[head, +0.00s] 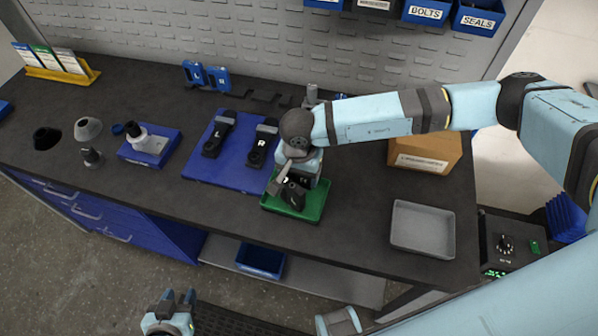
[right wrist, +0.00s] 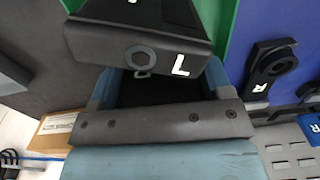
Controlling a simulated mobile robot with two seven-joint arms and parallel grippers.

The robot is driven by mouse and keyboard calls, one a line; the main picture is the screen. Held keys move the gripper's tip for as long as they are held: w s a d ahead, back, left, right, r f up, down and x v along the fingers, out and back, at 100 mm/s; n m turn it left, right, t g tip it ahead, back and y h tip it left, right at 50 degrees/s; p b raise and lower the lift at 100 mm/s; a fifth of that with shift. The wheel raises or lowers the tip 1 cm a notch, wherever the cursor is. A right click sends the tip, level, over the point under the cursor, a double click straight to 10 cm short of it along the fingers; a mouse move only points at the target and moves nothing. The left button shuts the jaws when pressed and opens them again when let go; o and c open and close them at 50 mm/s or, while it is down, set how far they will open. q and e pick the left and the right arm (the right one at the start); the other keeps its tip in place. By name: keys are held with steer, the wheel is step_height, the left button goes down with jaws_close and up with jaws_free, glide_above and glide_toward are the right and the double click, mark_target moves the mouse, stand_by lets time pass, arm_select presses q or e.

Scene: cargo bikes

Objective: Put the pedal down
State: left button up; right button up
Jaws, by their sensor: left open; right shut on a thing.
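A black pedal (right wrist: 140,42) marked with a white L is between the fingers of my right gripper (right wrist: 160,84), which is shut on it. In the head view my right gripper (head: 289,176) is over the green tray (head: 316,212), and dark pedal shapes (head: 293,196) show at the tray, partly hidden by the gripper. Whether the held pedal touches the tray is unclear. My left gripper (head: 172,304) is open and empty at the bottom left of the head view, away from the bench.
A blue mat (head: 205,172) left of the tray bears black crank arms marked L (head: 218,133) and R (head: 262,143). A grey tray (head: 422,229) and cardboard box (head: 427,152) are to the right. A blue stand (head: 150,146) is further left. The bench front is clear.

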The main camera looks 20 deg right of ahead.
steer(key=shift+f, duration=0.25)
steer(key=shift+f+b, duration=0.2)
steer(key=shift+b, duration=0.1)
steer(key=o, duration=1)
steer(key=shift+r, duration=0.1)
steer(key=shift+r+p, duration=0.3)
steer(key=shift+p, duration=0.15)
step_height(320, 180, up, 10)
steer(key=shift+r+b, duration=0.25)
steer(key=shift+b, duration=1)
steer(key=shift+r, duration=0.6)
